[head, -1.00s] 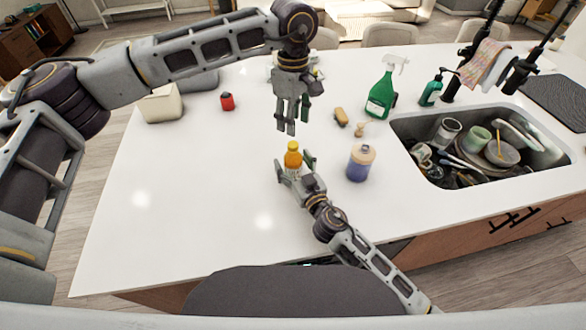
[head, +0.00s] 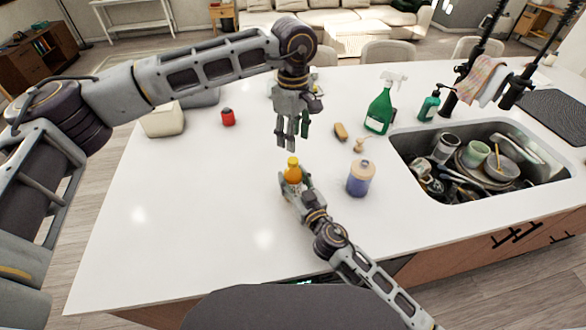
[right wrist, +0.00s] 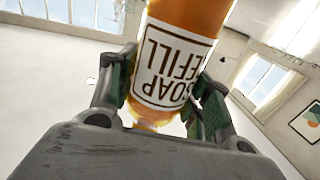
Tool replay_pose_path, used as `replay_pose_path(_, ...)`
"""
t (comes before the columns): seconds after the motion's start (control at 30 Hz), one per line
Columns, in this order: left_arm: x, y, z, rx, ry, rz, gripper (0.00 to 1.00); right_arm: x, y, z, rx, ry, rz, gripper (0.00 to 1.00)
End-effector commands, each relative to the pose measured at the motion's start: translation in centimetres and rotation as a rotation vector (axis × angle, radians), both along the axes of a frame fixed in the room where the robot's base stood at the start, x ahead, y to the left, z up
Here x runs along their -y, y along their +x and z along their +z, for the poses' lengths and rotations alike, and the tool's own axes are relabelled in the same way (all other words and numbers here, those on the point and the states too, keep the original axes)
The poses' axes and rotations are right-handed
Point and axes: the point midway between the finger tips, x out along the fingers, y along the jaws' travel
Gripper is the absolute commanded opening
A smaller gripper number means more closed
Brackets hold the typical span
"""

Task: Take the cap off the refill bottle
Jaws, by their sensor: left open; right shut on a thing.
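The refill bottle (head: 292,174) is orange with a yellow cap (head: 293,161) on top. My right gripper (head: 292,188) is shut around the bottle's body, with a finger on each side in the right wrist view. The cap is clear of this gripper. My left gripper (head: 287,143) is open and empty, pointing down above and behind the bottle, apart from the cap. Whether the bottle touches the counter is hidden.

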Motion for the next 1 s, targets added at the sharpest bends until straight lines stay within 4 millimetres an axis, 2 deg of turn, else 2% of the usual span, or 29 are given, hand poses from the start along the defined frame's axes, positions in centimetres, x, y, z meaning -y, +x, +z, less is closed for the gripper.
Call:
replay_pose_path(0.37, 0.04, 0.0, 0.02, 0.001, -0.001, -0.168, 0.44, 0.01, 0.0, 0.02, 0.0, 0.0, 0.0, 0.0)
replay_pose_path(1.0, 0.06, -0.04, 0.0, -0.001, -0.001, -0.699, 0.44, 0.02, 0.01, 0.02, 0.0, -0.001, 0.0, 0.0)
